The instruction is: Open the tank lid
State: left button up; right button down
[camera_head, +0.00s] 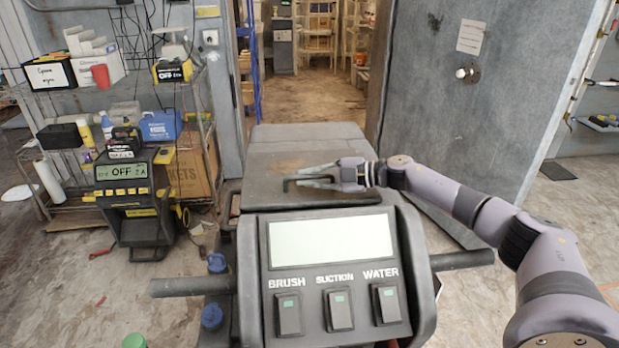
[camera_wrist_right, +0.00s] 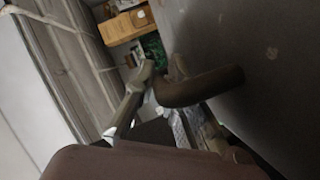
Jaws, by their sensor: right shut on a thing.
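The tank lid (camera_head: 280,150) is the dark grey flat top of the cleaning machine, ahead of its control panel. It looks closed in the head view. A dark bar handle (camera_head: 325,203) stands on its near part. My right gripper (camera_head: 312,177) is at this handle, with its fingers reaching left along it. In the right wrist view the gripper (camera_wrist_right: 160,85) is shut on the curved dark handle (camera_wrist_right: 205,87). Part of the handle is hidden by the fingers. My left gripper is in neither view.
The control panel (camera_head: 330,242) with brush, suction and water switches stands in front of the lid. A side bar (camera_head: 462,260) sticks out at right. A cluttered shelf rack (camera_head: 195,130) stands at left. A large grey door (camera_head: 440,110) stands open at right.

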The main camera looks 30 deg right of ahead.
jog(key=shift+w+r+p, duration=0.15)
jog(key=shift+r+p, duration=0.2)
jog(key=shift+r, duration=0.45)
jog(key=w+d+r+m+g+p, duration=0.2)
jog(key=w+r+p, duration=0.4)
jog(key=r, duration=0.4)
jog(key=shift+d+r+m+g, duration=0.3)
jog(key=shift+d+m, duration=0.25)
jog(key=shift+m, duration=0.45)
jog(key=c, duration=1.9)
grip_release()
jog(key=shift+s, duration=0.1)
